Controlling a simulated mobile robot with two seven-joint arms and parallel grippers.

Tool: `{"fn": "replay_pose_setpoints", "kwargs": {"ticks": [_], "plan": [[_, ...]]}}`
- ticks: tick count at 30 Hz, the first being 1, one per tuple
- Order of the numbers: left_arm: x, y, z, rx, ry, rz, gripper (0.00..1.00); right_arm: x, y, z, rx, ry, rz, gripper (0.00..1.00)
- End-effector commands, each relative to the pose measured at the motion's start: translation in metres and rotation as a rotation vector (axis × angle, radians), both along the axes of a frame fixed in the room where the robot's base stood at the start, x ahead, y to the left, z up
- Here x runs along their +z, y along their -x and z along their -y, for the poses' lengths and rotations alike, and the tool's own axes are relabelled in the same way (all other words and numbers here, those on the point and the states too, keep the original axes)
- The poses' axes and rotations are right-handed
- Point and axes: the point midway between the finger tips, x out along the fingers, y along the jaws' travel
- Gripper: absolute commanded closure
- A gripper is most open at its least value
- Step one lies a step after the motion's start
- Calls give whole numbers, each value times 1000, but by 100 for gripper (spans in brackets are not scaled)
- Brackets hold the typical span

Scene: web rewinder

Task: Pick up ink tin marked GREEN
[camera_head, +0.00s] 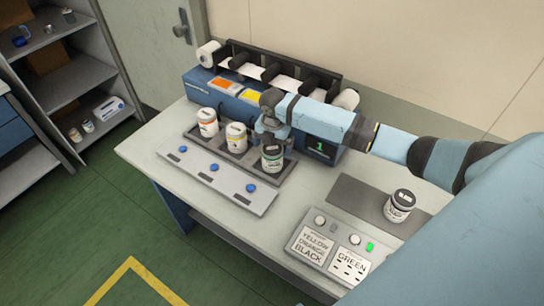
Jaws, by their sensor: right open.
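The ink tin with a green band (272,159) stands upright at the right end of a dark tray (287,172) on the table. Its lettering is too small to read. My right gripper (271,139) is open, pointing down right at the top of this tin. I cannot tell whether the fingers are around it or just above and behind it. A tin with a yellow band (236,138) and one with an orange band (207,122) stand to its left in the same tray. My left gripper is out of view.
A panel with blue buttons (214,168) lies before the tray. The rewinder (225,101) with white rolls stands behind. A dark-lidded tin (399,206) stands on a grey mat (352,194) at right.

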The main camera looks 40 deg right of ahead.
Motion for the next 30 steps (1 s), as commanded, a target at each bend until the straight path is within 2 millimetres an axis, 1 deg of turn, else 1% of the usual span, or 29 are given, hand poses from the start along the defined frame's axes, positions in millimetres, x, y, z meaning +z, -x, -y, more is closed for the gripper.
{"fn": "replay_pose_setpoints", "kwargs": {"ticks": [2,9,13,19,20,21,23,24,26,27,28,29,30], "plan": [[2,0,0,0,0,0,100,-7,0,-1,-1,-2,-1,0],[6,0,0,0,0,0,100,-43,-2,-3,-1,-2,-2,0],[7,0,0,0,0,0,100,-51,-3,-2,0,0,0,0],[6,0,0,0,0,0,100,-51,-3,-2,0,-1,1,0],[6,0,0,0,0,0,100,-51,-3,-2,0,0,0,5],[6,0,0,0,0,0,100,-51,-3,-2,0,0,0,14],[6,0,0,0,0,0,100,-51,-3,-2,0,0,0,28],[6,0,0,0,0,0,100,-51,-3,-2,0,-1,1,37],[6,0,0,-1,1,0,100,-51,-3,-2,0,-1,1,51],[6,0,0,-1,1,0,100,-51,-3,-2,0,-1,1,60],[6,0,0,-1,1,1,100,-50,-3,-2,0,0,2,63],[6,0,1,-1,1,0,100,-50,-3,-2,0,0,2,68],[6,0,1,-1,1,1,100,-50,-3,-2,0,0,2,68]]}}
